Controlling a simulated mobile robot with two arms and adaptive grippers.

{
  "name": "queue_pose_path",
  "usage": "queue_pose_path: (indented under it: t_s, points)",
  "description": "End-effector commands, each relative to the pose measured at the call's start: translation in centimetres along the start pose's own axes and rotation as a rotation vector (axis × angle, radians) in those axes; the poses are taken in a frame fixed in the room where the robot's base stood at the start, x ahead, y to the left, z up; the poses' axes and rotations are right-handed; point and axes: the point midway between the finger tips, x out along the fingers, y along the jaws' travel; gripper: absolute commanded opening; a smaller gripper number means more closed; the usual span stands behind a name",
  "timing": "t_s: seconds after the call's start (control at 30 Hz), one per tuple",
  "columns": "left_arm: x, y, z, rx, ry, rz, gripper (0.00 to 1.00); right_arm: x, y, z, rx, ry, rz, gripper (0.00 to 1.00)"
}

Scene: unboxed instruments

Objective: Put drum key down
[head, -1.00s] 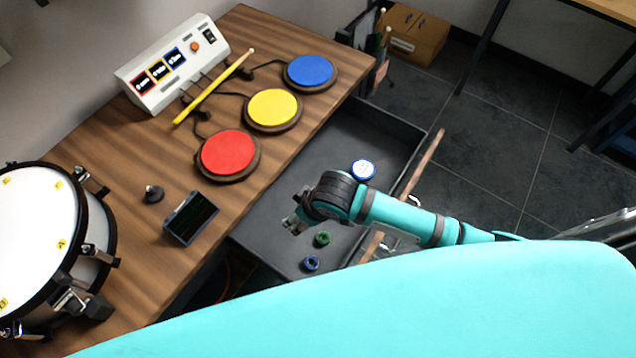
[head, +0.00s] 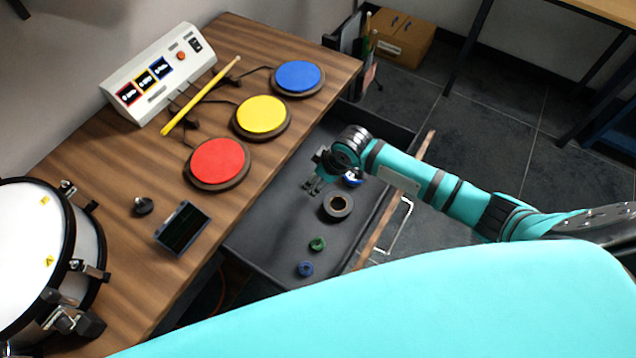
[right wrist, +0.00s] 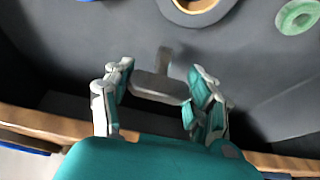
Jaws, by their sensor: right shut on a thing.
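The drum key (right wrist: 158,88) is a small grey T-shaped piece in the right wrist view, with a wide bar and a short stem. My right gripper (right wrist: 160,84) is shut on its bar, one finger at each end. In the head view my right gripper (head: 312,188) is over the open dark drawer (head: 270,240), and the key is too small to make out there. In the right wrist view the key shows against the grey drawer floor. I cannot tell whether it touches the floor. My left gripper is not in view.
The drawer holds a dark tape roll (head: 338,207), a green ring (head: 318,244), a blue ring (head: 305,269) and a white-and-blue round item (head: 352,180), partly hidden. The wooden desk (head: 120,190) carries pads, a drum and a small screen (head: 183,229). Drawer floor near the desk is bare.

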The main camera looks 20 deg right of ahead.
Motion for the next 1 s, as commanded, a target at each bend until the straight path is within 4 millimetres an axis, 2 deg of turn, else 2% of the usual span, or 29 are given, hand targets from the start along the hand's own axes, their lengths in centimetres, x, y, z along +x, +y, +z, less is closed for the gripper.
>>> queue_pose_path:
  t_s: [0.2,0.63,0.67,0.7,0.83,1.0]
  points:
    - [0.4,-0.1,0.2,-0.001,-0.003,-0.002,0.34,2.9,0.3,1.2,0.001,-0.001,0.001,0.24]
    - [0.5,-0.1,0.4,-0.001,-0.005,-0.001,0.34,3.6,0.2,1.5,0.0,0.0,0.002,0.24]
    - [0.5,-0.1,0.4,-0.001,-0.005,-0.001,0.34,3.5,0.3,1.5,0.0,0.0,0.002,0.58]
    - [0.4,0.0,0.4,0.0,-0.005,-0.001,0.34,3.5,0.3,1.4,0.0,0.0,0.002,0.64]
    - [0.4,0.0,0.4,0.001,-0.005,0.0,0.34,3.5,0.2,1.5,0.0,0.0,0.002,0.8]
    - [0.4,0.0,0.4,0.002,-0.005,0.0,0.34,3.5,0.2,1.4,0.0,0.0,0.002,0.8]
